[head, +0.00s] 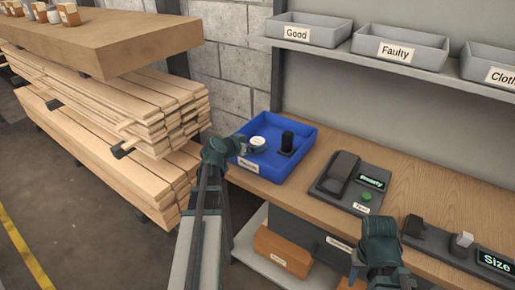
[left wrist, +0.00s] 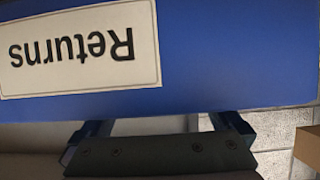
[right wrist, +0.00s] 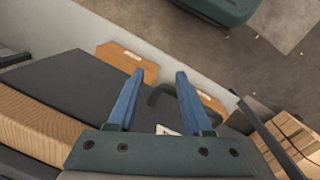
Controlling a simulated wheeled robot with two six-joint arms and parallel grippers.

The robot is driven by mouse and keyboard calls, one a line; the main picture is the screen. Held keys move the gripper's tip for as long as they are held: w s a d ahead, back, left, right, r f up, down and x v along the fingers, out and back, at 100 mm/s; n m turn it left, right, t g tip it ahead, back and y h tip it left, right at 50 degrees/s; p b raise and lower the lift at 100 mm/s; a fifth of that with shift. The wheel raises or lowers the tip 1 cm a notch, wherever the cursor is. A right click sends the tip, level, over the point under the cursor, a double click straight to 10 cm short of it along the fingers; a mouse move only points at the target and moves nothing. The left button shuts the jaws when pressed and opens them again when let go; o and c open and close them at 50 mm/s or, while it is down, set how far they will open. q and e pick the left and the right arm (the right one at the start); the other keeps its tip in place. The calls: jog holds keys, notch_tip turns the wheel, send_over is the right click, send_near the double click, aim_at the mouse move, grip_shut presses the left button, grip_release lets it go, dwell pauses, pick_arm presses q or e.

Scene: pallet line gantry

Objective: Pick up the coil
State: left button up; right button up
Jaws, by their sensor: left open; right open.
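The blue Returns bin (head: 305,128) stands on the left end of the wooden bench. Inside it are a round white-topped piece (head: 258,142) and a black upright piece (head: 287,143); I cannot tell for sure which is the coil. My left gripper (head: 237,147) is at the bin's left side. In the left wrist view the bin's front wall with its upside-down Returns label (left wrist: 80,48) fills the top, and the left gripper (left wrist: 160,124) is open below it. My right gripper (head: 384,268) is at the bench's front edge. In the right wrist view the right gripper (right wrist: 160,74) is open and empty.
A black device with a Ready display (head: 371,182) and a Size device (head: 492,261) stand on the bench (head: 425,172). Good (head: 297,33) and Faulty (head: 397,52) trays sit on the shelf above. Stacked planks (head: 110,105) are at left. Orange boxes (head: 282,252) stand below.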

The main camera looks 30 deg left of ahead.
aim_at(255, 142)
pick_arm(q)
jog(key=shift+b+x, duration=0.3)
jog(key=shift+x, duration=0.9)
jog(key=shift+s, duration=0.1)
grip_shut()
jog(key=shift+r, duration=0.1)
notch_tip(255, 142, up, 10)
jog(key=p, duration=1)
